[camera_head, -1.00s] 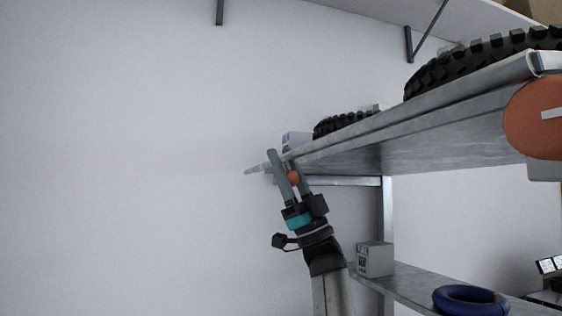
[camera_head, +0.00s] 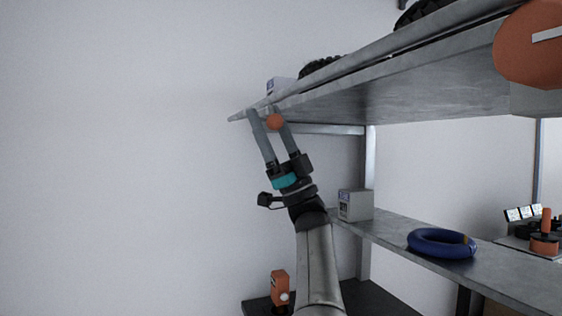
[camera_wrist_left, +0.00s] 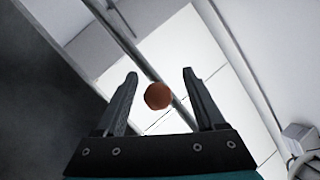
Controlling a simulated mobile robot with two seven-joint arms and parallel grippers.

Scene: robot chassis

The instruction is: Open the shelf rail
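The upper shelf (camera_head: 400,95) has a thin metal rail (camera_head: 350,62) along its edge, running to its far left end. A small orange ball knob (camera_head: 274,121) is near that far end. My left gripper (camera_head: 262,111) is up at the knob, its two fingers apart. In the left wrist view, the knob (camera_wrist_left: 158,96) lies between the open fingers of the left gripper (camera_wrist_left: 159,76), with gaps on both sides. The rail (camera_wrist_left: 140,58) passes diagonally behind the knob. A large orange round piece (camera_head: 543,45) is at the near right end. My right gripper is not in view.
Black tires (camera_head: 322,66) and a small box (camera_head: 279,85) sit on the upper shelf. The lower shelf (camera_head: 400,238) holds a grey box (camera_head: 355,205) and a blue ring (camera_head: 441,243). The wall (camera_head: 110,150) at left is bare, with free room before it.

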